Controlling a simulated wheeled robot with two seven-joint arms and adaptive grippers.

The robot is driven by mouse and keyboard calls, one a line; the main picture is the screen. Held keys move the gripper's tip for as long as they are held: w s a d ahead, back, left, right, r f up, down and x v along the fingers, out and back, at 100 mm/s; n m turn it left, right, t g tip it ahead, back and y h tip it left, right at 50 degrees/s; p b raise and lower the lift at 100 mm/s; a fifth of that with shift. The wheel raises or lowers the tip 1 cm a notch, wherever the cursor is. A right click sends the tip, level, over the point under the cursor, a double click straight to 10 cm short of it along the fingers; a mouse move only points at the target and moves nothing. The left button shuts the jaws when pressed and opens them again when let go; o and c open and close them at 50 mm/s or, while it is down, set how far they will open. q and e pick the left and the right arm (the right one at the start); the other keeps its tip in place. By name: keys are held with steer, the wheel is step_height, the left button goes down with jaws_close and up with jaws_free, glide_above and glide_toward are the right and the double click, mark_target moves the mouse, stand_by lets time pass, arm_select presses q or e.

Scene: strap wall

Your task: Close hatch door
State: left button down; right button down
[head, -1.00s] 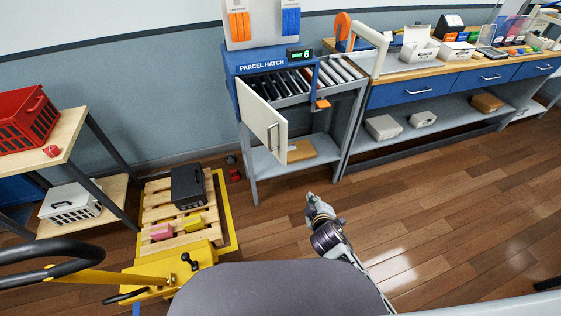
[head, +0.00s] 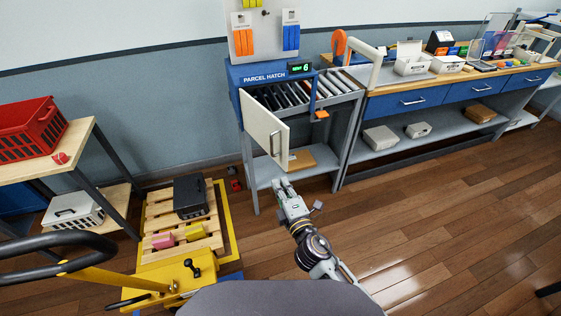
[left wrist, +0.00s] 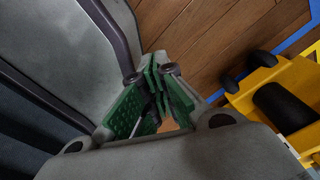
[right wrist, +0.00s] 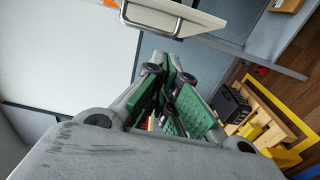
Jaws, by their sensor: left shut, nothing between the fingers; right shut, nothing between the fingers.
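The white hatch door (head: 265,129) stands swung open, out from the front left of the blue parcel hatch (head: 252,78). Its metal handle (head: 275,145) is on the outer face near the free edge. My right gripper (head: 279,185) is shut and empty, below and in front of the door, apart from it. In the right wrist view, the door (right wrist: 165,12) and its handle (right wrist: 150,25) show beyond the shut fingers (right wrist: 165,98). My left gripper (left wrist: 158,90) is shut and empty in the left wrist view, pointing at the wood floor. The head view does not show it.
A yellow pallet truck (head: 180,280) and a wooden pallet (head: 155,215) with a black box (head: 190,196) stand at lower left. A shelf with a red crate (head: 30,127) is at far left. A long workbench (head: 425,92) runs right of the hatch. The floor at right is clear.

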steer(key=p, duration=0.1)
glide_toward(272, 152)
steer(key=shift+w+a, duration=1.55)
steer(key=shift+a, duration=0.35)
steer(key=shift+w+d+p, duration=0.5)
steer(key=shift+w+d, duration=0.5)
steer(key=shift+w, duration=0.2)
arm_select(q)
steer(key=shift+s+d+r, duration=0.4)
steer(key=shift+d+r, duration=0.1)
steer(key=shift+d, duration=0.2)
steer(key=shift+s+d+r, duration=0.4)
steer(key=shift+d+r, duration=0.1)
steer(key=shift+d, duration=0.15)
arm_select(e)
steer(key=shift+w+d, duration=0.35)
steer(key=shift+d, duration=0.15)
steer(key=shift+w+d, duration=0.1)
steer(key=shift+d, duration=0.15)
